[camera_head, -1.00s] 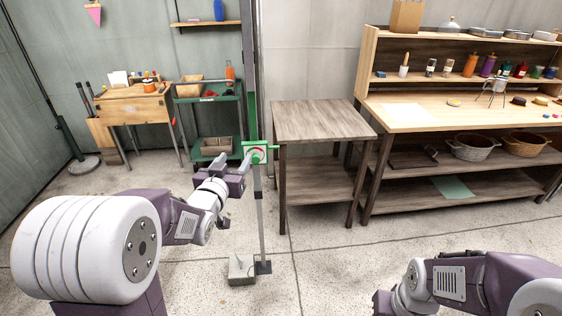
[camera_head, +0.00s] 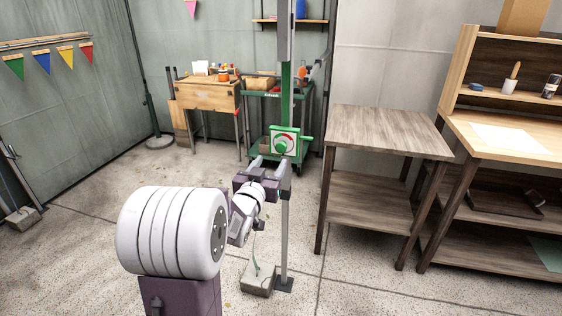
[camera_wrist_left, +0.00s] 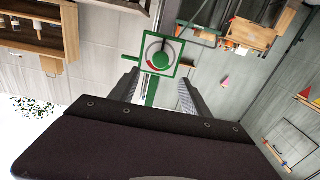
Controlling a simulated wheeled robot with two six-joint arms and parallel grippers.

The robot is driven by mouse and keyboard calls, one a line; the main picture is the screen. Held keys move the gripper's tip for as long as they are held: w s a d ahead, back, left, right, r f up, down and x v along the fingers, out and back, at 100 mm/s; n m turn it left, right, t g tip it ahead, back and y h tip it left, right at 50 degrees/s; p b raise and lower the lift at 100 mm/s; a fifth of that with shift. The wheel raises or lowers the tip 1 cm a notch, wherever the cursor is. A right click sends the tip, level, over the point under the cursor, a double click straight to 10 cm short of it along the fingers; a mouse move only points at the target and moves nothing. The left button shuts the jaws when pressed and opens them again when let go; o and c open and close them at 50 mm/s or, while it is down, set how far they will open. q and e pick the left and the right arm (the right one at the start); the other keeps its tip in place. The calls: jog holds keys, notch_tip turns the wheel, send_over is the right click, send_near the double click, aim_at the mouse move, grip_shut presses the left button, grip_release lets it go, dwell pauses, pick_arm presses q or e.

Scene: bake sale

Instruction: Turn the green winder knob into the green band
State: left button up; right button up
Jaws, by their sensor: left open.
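The green winder knob (camera_head: 281,146) sits on a white dial plate with a green frame (camera_head: 273,138), fixed to a grey and green post. A dial ring with red and green parts surrounds the knob. My left gripper (camera_head: 270,163) is open, just below and in front of the dial, apart from the knob. In the left wrist view the knob (camera_wrist_left: 160,57) shows beyond and between the open fingers (camera_wrist_left: 160,90). My right gripper is not in view.
The post stands on a base with a grey block (camera_head: 258,280). A dark wooden table (camera_head: 385,133) stands to the right, with a light wooden workbench (camera_head: 500,135) beyond it. A green cart (camera_head: 262,157) and a wooden desk (camera_head: 205,95) stand behind.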

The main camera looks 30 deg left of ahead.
aim_at(280, 148)
pick_arm(q)
jog(key=b+x, duration=0.1)
jog(key=x, duration=0.8)
jog(key=shift+w+f, duration=0.1)
grip_shut()
jog(key=shift+f+b, duration=0.1)
jog(key=shift+b, duration=0.25)
